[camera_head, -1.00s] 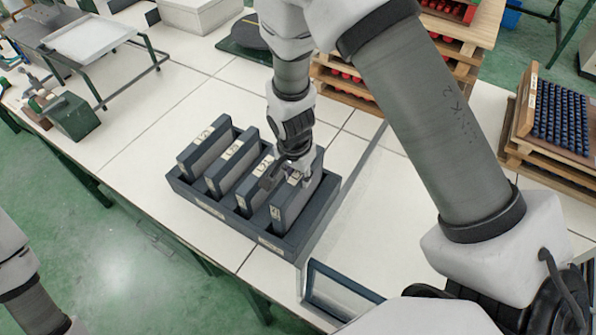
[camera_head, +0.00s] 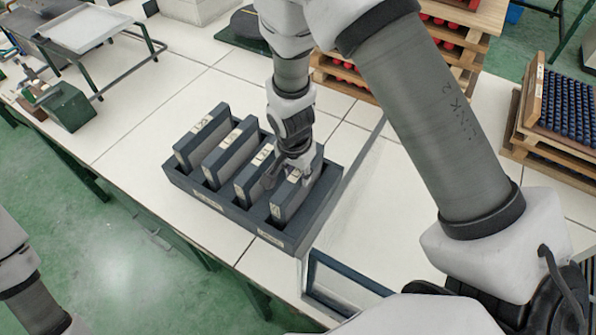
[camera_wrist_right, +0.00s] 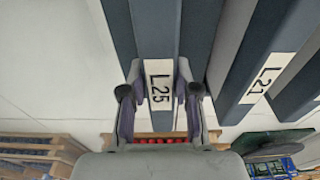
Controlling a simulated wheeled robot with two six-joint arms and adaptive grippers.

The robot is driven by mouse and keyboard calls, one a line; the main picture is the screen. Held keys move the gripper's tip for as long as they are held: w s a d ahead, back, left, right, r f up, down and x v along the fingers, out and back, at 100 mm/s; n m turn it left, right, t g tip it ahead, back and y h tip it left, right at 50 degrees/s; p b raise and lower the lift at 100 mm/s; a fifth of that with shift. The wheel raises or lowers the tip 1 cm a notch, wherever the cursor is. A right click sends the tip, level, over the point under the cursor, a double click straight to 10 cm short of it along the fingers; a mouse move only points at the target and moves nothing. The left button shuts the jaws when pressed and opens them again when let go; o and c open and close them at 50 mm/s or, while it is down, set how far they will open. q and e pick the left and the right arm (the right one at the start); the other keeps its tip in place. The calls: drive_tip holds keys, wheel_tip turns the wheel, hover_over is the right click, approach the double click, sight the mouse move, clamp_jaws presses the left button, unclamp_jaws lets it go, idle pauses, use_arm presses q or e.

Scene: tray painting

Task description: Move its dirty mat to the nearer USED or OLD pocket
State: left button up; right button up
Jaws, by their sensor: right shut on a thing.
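My right gripper (camera_head: 290,172) is at the top of the rightmost upright slab (camera_head: 292,200) in the dark rack (camera_head: 235,218). In the right wrist view, the gripper (camera_wrist_right: 159,72) has its two fingers on either side of a blue-grey slab with a white label reading L25 (camera_wrist_right: 160,88), and is shut on it. The slab still stands low in its slot. I see no mat that I can make out, and no pocket marked USED or OLD. My left gripper is out of view; only part of my left arm shows at lower left.
Several similar slabs stand beside it in the rack; one is labelled L21 (camera_wrist_right: 266,78). A dark-edged frame (camera_head: 345,283) is at the table's front edge. Wooden racks with red items (camera_head: 445,40) and dark pegs (camera_head: 560,115) stand to the right.

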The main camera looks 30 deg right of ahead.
drive_tip(key=shift+f, duration=0.15)
drive_tip(key=o, duration=1)
drive_tip(key=shift+o, duration=0.2)
wheel_tip(320, 180, up, 19)
drive_tip(key=a+p, duration=0.1)
drive_tip(key=p, duration=0.6)
drive_tip(key=shift+s+a, duration=0.15)
drive_tip(key=shift+s, duration=0.3)
drive_tip(key=shift+w, duration=0.1)
